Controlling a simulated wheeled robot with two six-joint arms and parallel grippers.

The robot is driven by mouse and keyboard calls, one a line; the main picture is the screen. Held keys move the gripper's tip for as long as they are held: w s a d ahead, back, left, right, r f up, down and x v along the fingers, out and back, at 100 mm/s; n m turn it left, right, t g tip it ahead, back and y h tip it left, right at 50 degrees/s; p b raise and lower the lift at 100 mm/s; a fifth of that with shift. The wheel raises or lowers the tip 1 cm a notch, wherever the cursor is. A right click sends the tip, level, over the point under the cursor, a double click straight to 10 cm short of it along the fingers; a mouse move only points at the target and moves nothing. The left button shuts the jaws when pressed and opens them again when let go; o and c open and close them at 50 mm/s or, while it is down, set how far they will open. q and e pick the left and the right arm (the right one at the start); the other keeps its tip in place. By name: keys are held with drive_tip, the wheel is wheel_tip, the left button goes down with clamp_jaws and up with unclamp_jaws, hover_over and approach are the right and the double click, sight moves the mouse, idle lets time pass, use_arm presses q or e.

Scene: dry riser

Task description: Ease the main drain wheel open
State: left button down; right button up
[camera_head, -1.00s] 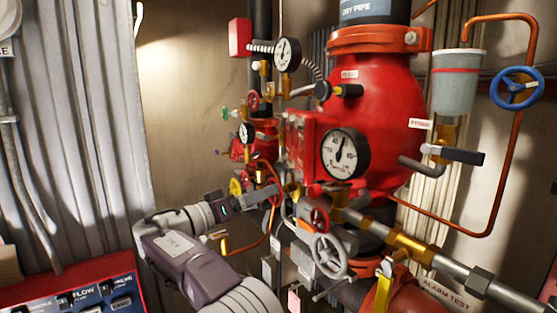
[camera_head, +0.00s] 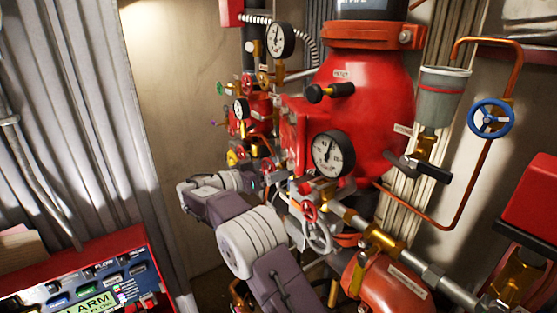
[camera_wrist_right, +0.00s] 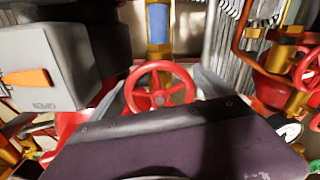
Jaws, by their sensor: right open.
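A red handwheel (camera_wrist_right: 159,98) with spokes stands in the middle of the right wrist view, facing the camera. My right gripper (camera_wrist_right: 165,84) is open, with grey fingers showing on either side of the wheel; contact cannot be told. In the head view my right gripper (camera_head: 272,184) is partly hidden among the pipes, left of a small red handwheel (camera_head: 309,211). No label tells which is the main drain wheel. My left gripper is out of view.
The red valve body (camera_head: 365,110) and a pressure gauge (camera_head: 330,154) stand close behind and right of my arm. A blue handwheel (camera_head: 491,118) is at right. An alarm panel (camera_head: 90,280) is at lower left. A grey box (camera_wrist_right: 50,75) is beside the wheel.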

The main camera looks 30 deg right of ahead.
drive_tip(key=shift+a, duration=0.1)
drive_tip(key=shift+c, duration=0.6)
drive_tip(key=c, duration=1.2)
drive_tip(key=shift+c, duration=0.2)
